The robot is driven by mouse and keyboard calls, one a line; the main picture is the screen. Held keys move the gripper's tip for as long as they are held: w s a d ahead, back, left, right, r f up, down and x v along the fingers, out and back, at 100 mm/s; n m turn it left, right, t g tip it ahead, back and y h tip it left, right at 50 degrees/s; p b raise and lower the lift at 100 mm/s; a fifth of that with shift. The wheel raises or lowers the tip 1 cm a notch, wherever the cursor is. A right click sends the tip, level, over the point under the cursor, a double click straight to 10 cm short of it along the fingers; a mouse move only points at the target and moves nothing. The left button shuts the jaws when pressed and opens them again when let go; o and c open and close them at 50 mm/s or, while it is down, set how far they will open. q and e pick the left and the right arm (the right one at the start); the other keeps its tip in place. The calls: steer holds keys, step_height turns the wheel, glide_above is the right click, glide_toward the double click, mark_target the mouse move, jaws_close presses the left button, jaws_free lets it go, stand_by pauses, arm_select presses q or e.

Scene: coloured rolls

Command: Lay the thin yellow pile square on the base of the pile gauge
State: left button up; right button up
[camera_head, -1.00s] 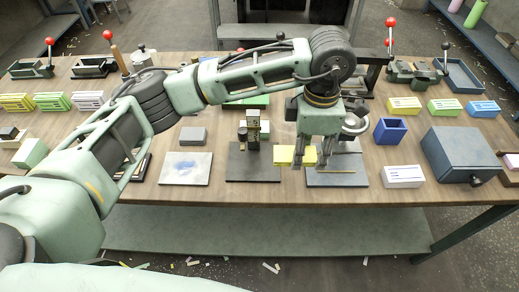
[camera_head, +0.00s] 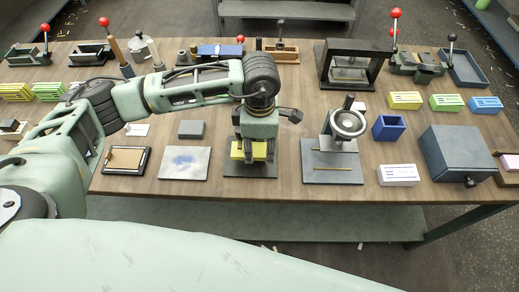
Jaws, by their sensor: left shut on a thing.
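My left gripper (camera_head: 254,152) points down over the dark base plate (camera_head: 250,171) of what looks like the pile gauge. It is shut on the thin yellow pile (camera_head: 237,151), whose yellow edges show around the fingers. The pile is over the base, close above it or on it; I cannot tell if it touches. The gauge's upright post is hidden behind the gripper and wrist. How square the pile lies to the base cannot be made out. My right gripper is not in view.
Right of the gauge stands a device with a round dial (camera_head: 347,122) on a grey plate. Left are a blue-smeared slab (camera_head: 185,165) and a grey block (camera_head: 191,130).

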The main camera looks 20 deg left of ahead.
mark_target(260, 150)
arm_select(q)
step_height(260, 150, down, 3)
steer(key=shift+s+f+p, duration=0.1)
steer(key=shift+p, duration=0.65)
steer(key=shift+f, duration=0.55)
steer(key=o, duration=1.3)
steer(key=shift+c, duration=0.2)
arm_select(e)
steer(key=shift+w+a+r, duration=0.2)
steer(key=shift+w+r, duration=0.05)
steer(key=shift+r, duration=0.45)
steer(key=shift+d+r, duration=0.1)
